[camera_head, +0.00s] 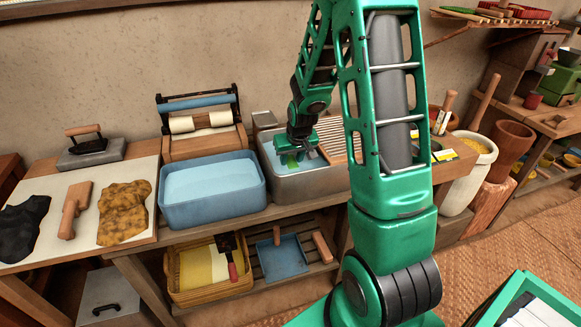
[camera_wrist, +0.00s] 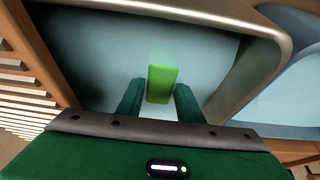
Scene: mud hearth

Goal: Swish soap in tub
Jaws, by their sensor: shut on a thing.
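The soap (camera_wrist: 162,84) is a bright green bar. It sits between the two dark green fingers of my gripper (camera_wrist: 160,98), which is shut on it. The tub (camera_head: 312,187) is a grey metal basin with pale blue water, at the middle of the bench in the head view. Its metal rim (camera_wrist: 262,60) curves round the soap in the wrist view. In the head view my gripper (camera_head: 291,158) is down inside the tub, with a bit of light green at the water. I cannot tell how deep the soap sits.
A blue basin (camera_head: 176,214) of pale liquid stands just left of the tub. A slatted wooden board (camera_head: 334,136) stands to the tub's right, partly behind my arm. A roller press (camera_head: 200,143) is behind the blue basin. A white bucket (camera_head: 459,190) stands further right.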

